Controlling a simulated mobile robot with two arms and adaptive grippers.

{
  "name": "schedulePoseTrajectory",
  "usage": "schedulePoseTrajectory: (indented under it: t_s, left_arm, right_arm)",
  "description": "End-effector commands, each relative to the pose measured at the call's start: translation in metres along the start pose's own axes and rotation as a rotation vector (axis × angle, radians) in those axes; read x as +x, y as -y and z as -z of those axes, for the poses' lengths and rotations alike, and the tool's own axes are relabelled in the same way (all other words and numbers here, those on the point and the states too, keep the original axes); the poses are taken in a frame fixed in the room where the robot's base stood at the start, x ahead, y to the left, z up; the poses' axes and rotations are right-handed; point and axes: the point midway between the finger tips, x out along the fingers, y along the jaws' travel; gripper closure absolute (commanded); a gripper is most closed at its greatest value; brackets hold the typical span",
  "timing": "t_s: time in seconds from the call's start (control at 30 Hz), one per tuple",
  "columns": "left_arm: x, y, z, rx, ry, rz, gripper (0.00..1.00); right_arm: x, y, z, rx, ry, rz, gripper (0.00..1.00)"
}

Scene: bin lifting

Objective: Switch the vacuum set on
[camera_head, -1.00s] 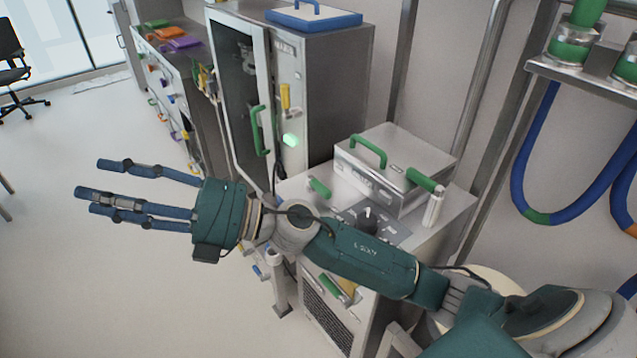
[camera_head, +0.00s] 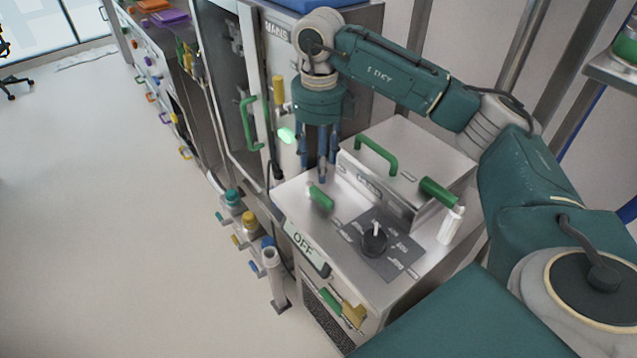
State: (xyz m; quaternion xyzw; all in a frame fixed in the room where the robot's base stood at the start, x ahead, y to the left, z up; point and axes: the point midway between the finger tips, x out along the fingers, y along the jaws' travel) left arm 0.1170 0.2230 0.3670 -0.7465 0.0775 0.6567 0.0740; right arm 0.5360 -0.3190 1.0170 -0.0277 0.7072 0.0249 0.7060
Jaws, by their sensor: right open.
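The vacuum set looks to be the metal unit (camera_head: 345,240) with a lidded box on top and a sign (camera_head: 305,250) reading OFF on its front edge. A dark rotary knob (camera_head: 374,239) with a pale pointer sits on a grey dial plate in its top. A short green handle (camera_head: 320,197) stands at the left of the top. My right gripper (camera_head: 323,175) points down with its blue fingers apart and empty, above the unit's back left part, behind the green handle. It is clear of the knob. My left gripper is out of view.
A tall metal cabinet (camera_head: 279,60) with a green door handle (camera_head: 250,123) stands behind the unit. The box (camera_head: 420,150) on the unit has a green lid handle (camera_head: 376,154). A white bottle-like part (camera_head: 450,226) stands at its right. Open floor (camera_head: 100,200) lies left.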

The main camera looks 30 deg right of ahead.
Motion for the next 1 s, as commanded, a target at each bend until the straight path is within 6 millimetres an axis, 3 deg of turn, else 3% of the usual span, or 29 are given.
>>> schedulePoseTrajectory:
  t_s: [0.2, 0.3, 0.5, 0.7, 0.93, 1.0]
  left_arm:
    - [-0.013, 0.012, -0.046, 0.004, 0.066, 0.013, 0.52]
    - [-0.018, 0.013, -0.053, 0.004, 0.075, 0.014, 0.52]
    - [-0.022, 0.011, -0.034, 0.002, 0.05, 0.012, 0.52]
    - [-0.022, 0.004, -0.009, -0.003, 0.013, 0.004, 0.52]
    - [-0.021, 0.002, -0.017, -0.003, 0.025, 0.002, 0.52]
    - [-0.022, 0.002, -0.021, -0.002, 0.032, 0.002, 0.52]
  right_arm:
    - [0.04, -0.001, 0.002, -0.002, -0.005, -0.002, 0.54]
    - [0.058, -0.001, 0.001, -0.002, -0.004, -0.004, 0.54]
    - [0.087, -0.002, 0.001, -0.002, -0.001, -0.005, 0.54]
    - [0.098, -0.002, 0.0, -0.004, 0.002, -0.005, 0.54]
    - [0.098, -0.002, 0.0, -0.004, 0.002, -0.005, 0.54]
    - [0.098, -0.002, 0.0, -0.004, 0.002, -0.005, 0.68]
